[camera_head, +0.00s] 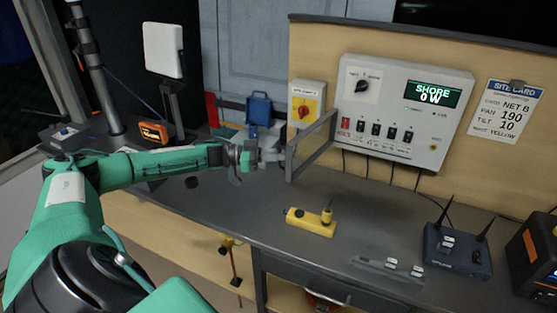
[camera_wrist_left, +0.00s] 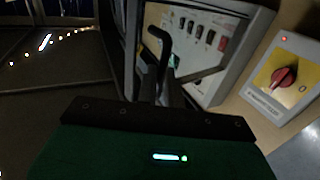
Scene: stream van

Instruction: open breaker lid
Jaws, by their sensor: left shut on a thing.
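The breaker panel (camera_head: 405,105) is a light grey box on the wooden back wall, with a row of black breaker switches and one red one. Its lid (camera_head: 311,147), a grey frame with a see-through middle, stands swung out from the panel toward the left, so the breakers are uncovered. My left gripper (camera_head: 272,155) is at the lid's outer edge, shut on the lid's handle. The left wrist view shows a dark bent handle (camera_wrist_left: 163,45) ahead of the gripper, with the panel (camera_wrist_left: 205,45) behind; the fingertips are hard to make out. My right gripper is not in view.
A yellow box with a red rotary knob (camera_head: 304,105) is on the wall left of the panel. On the grey worktop (camera_head: 270,215) lie a yellow device (camera_head: 311,221) and a dark blue router (camera_head: 457,250). A blue thing (camera_head: 259,108) stands behind my left gripper.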

